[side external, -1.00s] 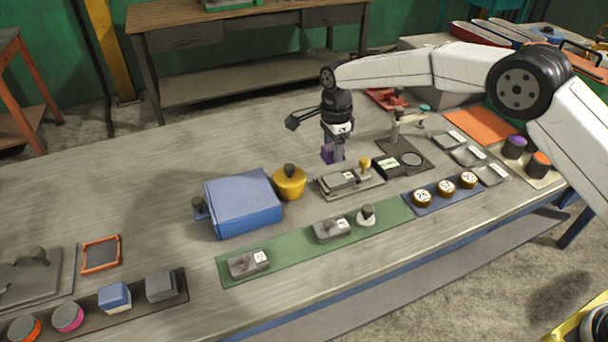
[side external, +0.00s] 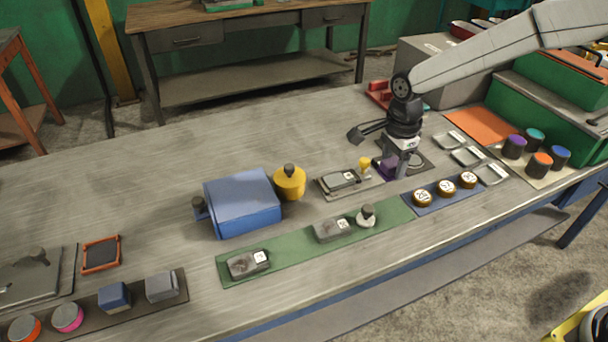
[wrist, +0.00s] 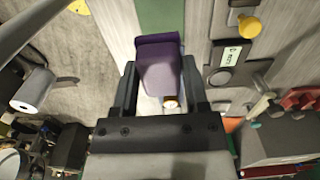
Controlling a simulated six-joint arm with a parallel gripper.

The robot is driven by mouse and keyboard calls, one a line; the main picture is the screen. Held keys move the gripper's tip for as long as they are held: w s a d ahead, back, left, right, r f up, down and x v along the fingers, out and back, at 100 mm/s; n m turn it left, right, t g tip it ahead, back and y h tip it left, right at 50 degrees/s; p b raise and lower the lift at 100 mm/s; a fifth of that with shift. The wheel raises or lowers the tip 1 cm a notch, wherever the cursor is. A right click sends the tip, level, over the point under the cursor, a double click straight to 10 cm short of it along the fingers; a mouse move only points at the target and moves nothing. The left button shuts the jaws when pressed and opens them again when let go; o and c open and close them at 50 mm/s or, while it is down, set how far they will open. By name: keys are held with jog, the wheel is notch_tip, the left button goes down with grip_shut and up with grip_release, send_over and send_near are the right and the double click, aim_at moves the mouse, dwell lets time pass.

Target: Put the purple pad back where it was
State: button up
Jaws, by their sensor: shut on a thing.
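The purple pad (side external: 388,166) is held between the fingers of my gripper (side external: 396,170), which is shut on it. In the wrist view the pad (wrist: 160,66) sticks out beyond the two dark fingers of my gripper (wrist: 158,90). In the side view the gripper and pad are over or in front of the dark plate (side external: 418,158) with the round ring. They hide much of that plate, and I cannot tell whether the pad touches anything.
A grey tray with a yellow knob (side external: 364,163) is close on the left. Numbered round jars (side external: 446,188) stand on a blue mat in front. Small metal dishes (side external: 467,156) and several coloured jars (side external: 515,146) are to the right. The table behind the blue box (side external: 242,203) is clear.

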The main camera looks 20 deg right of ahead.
jog(key=s+d, duration=0.2)
jog(key=s, duration=0.5)
jog(key=s+d, duration=0.2)
jog(key=s, duration=0.5)
jog(key=shift+d, duration=0.35)
jog(key=shift+f, duration=0.1)
send_over(393, 211)
jog(key=s, duration=0.1)
notch_tip(393, 211, down, 9)
jog(key=shift+s+r, duration=0.1)
jog(key=shift+r, duration=0.05)
jog(key=shift+w+f, duration=0.3)
jog(key=shift+f, duration=0.1)
jog(key=shift+w+f, duration=0.2)
jog(key=shift+f, duration=1.55)
jog(key=shift+f, duration=0.2)
